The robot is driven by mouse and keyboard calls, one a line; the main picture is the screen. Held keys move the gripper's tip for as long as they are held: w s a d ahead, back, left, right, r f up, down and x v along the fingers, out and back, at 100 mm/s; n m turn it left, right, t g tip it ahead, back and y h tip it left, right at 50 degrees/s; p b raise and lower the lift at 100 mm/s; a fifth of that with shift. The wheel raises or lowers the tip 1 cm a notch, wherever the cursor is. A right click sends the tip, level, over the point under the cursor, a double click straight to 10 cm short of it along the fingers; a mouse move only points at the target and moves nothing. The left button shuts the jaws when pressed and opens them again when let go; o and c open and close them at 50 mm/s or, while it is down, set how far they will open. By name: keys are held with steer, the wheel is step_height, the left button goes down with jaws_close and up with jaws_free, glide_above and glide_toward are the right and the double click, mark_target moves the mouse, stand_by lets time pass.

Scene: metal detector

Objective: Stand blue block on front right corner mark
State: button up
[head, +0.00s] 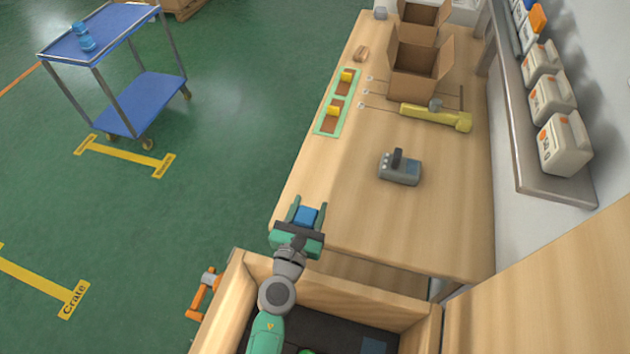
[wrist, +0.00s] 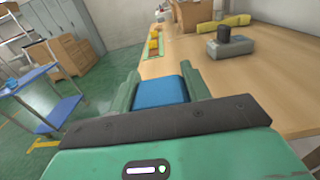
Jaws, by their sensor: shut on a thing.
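The blue block (head: 307,216) is held between the fingers of my gripper (head: 307,212), near the left edge of the wooden table by its near end. In the wrist view the blue block (wrist: 160,92) fills the space between the green fingers of my gripper (wrist: 162,88). I cannot tell whether it touches the table. No corner mark can be made out near the block; my gripper and arm hide part of that area.
On the table (head: 340,200) are a grey device with a dark knob (head: 400,168), a yellow detector (head: 435,115), green-bordered trays (head: 331,116) with yellow pieces, and open cardboard boxes (head: 413,70). A wooden crate (head: 375,302) is near me. A blue cart (head: 145,105) stands left. The table's near middle is clear.

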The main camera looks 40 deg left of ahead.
steer(key=v, duration=0.6)
steer(key=shift+d+r, duration=0.25)
steer(key=shift+d, duration=0.05)
